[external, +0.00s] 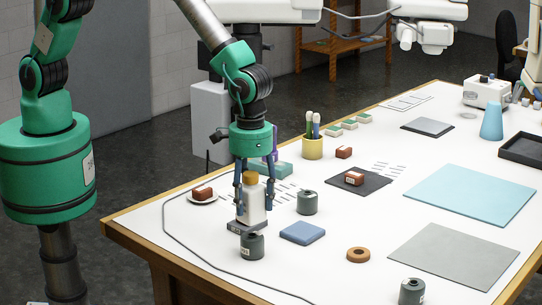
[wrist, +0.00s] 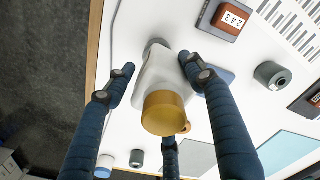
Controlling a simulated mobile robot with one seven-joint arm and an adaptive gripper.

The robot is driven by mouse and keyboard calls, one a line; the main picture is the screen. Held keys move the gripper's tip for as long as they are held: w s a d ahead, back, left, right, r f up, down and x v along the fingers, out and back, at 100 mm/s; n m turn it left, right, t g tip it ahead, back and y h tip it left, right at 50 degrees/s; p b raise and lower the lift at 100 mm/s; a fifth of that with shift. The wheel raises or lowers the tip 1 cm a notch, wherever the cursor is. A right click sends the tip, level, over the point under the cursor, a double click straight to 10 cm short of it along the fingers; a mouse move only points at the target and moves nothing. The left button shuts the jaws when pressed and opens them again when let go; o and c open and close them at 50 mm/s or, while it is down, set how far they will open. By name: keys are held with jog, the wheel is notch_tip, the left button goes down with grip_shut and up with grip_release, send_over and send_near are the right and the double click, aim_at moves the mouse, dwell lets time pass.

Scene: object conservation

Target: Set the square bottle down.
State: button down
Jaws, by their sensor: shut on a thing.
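The square bottle (external: 254,208) is white with a mustard-yellow cap, upright near the table's left front part. It also shows in the wrist view, where its cap (wrist: 165,113) faces me and its white body (wrist: 156,70) lies beyond. My gripper (external: 252,196) has blue fingers around the bottle from above and is shut on it. In the wrist view my gripper (wrist: 158,70) has fingers on both sides of the bottle. A small dark slab (external: 237,228) shows at the bottle's foot; I cannot tell whether the bottle touches it.
Grey canisters stand close by, one in front (external: 251,246) and one to the right (external: 307,202). A blue slab (external: 302,232) lies to the right. A white plate (external: 214,198) with a brown block is at the left. A cable runs along the table's left side.

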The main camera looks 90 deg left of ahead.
jog(key=s+a+f+b, duration=0.1)
jog(key=s+a, duration=0.4)
jog(key=s, duration=0.3)
jog(key=s+a+f+n, duration=0.1)
jog(key=s+a, duration=0.5)
jog(key=s, duration=0.3)
jog(key=s+a+f+b, duration=0.1)
jog(key=s+a+f, duration=0.1)
jog(key=s+a, duration=0.3)
jog(key=s, duration=0.4)
jog(key=shift+a+n+b, duration=0.15)
jog(key=shift+n+b, duration=0.15)
jog(key=shift+b, duration=0.05)
jog(key=shift+w, duration=0.15)
jog(key=w+d, duration=0.3)
jog(key=w, duration=0.1)
jog(key=w+d+f+p, duration=0.1)
jog(key=w+d, duration=0.2)
jog(key=w, duration=0.1)
jog(key=w+d, duration=0.2)
jog(key=w, duration=0.3)
jog(key=shift+w+d+f+p, duration=0.1)
jog(key=shift+d+f+p, duration=0.2)
jog(key=shift+d+p, duration=0.1)
jog(key=shift+f, duration=1.75)
jog(key=shift+f, duration=0.15)
jog(key=c, duration=0.7)
grip_release()
